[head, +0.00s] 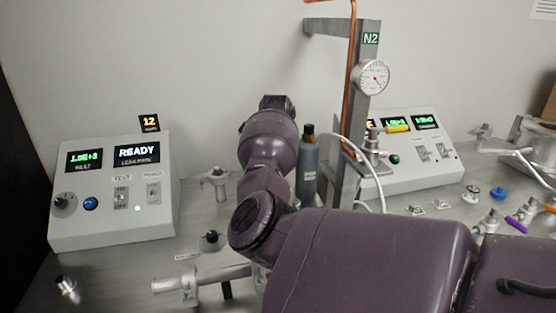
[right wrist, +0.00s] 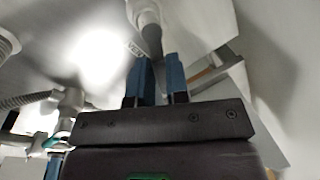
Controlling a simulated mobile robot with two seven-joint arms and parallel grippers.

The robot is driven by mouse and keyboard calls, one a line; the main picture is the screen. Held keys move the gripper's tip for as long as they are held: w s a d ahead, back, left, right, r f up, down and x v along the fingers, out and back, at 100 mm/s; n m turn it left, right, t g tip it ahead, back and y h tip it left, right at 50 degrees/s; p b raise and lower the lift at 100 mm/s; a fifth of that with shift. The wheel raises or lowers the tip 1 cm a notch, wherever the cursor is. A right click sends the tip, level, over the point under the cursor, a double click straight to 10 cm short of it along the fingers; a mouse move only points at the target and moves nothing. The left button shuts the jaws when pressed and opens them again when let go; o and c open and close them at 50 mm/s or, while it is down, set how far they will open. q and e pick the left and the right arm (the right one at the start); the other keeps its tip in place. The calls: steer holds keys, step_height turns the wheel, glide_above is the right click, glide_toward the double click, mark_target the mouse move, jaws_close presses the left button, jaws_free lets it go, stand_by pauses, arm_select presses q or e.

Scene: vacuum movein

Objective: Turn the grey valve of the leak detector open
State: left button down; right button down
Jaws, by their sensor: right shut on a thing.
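The leak detector (head: 112,192) is the pale grey console at the left of the head view. Its screen reads READY, and it has a grey knob (head: 62,203) and a blue button. A black-knobbed fitting (head: 211,239) stands on the bench to its right. In the right wrist view, the blue fingers of my right gripper (right wrist: 158,80) are shut on a grey tapered piece (right wrist: 151,38), pale above and darker between the fingers. I cannot tell whether it is the valve's handle. In the head view my purple right arm hides its gripper. My left gripper is out of view.
A dark bottle (head: 308,167) stands just right of my arm, near the N2 post (head: 352,135) with its gauge. A second console (head: 415,150) stands at right. Pipe fittings (head: 200,284) lie in front, and several small coloured parts lie at right.

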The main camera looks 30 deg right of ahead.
steer(key=shift+w+d+r+n+p, duration=0.2)
steer(key=shift+d+r+n+p, duration=0.2)
steer(key=shift+n+p, duration=0.6)
steer(key=shift+w+n+y+p, duration=0.15)
steer(key=shift+n+y+p, duration=0.15)
steer(key=shift+n, duration=0.2)
steer(key=shift+w+f+n, duration=0.1)
steer(key=shift+w+n, duration=0.05)
steer(key=shift+n, duration=0.25)
steer(key=shift+w+d+f+n+p, duration=0.1)
steer(key=shift+w+n+p, duration=0.05)
steer(key=shift+n+p, duration=0.15)
steer(key=shift+f+n, duration=0.15)
steer(key=shift+n, duration=0.25)
steer(key=c, duration=1.1)
jaws_free()
